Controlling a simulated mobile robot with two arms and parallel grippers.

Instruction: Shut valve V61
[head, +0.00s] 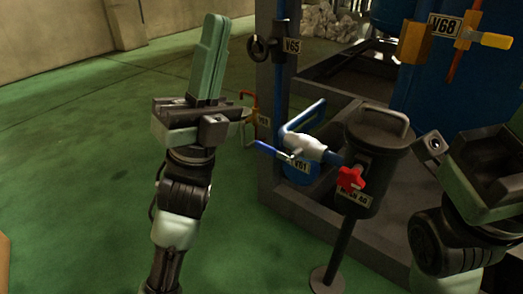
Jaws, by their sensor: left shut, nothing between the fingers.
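Valve V61 sits in the middle of the head view, with a pale body (308,147) on a short blue pipe and a tag reading V61 (300,167). Its blue lever (270,150) points left and slightly up from the tag, roughly in line with the short pipe. My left gripper (213,25) is shut and empty, fingers pointing up, left of the valve and apart from it. My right gripper (515,125) is at the right edge, partly cut off by the frame; its jaw opening cannot be made out.
A dark canister (376,140) on a stand, with a red knob (350,179), is right of the valve. Valve V65 (268,47) is above on a blue pipe. Valve V68 (460,30) is at upper right. A grey curb (310,218) runs below. Green floor at left is clear.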

